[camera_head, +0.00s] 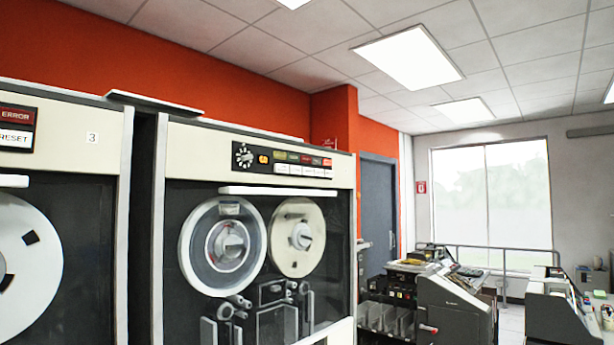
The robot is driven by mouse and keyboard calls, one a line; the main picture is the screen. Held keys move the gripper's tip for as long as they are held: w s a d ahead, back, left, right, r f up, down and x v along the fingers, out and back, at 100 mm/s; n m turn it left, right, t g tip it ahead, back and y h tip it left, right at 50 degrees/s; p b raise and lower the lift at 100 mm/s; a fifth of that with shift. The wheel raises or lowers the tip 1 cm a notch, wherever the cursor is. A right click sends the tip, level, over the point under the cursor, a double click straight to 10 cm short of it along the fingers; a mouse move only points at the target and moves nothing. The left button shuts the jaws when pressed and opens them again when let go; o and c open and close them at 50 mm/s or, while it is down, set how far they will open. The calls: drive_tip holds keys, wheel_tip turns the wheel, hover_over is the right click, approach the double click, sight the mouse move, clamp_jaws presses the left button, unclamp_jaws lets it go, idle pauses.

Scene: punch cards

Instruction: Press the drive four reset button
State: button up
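A tape drive (258,133) with a cream top and dark front fills the middle; I cannot read a drive number on it. Its control panel (250,172) has a round dial, an orange indicator, a row of coloured lamps and a row of white buttons beneath. The lamp at the right end is red, with a white button (328,173) under it; its lettering is too small to read. The drive at the left edge (75,118) bears the label "3" (92,138), a red ERROR lamp (17,115) and a white RESET button (15,138). My gripper is not in view.
Tape reels sit behind the drive fronts, with a pale ledge (277,191) above those of the middle drive. A dark gap separates the two drives. Grey card machines (453,303) stand at the lower right, before a railing (507,255) and window. A grey-blue door (378,205) is behind.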

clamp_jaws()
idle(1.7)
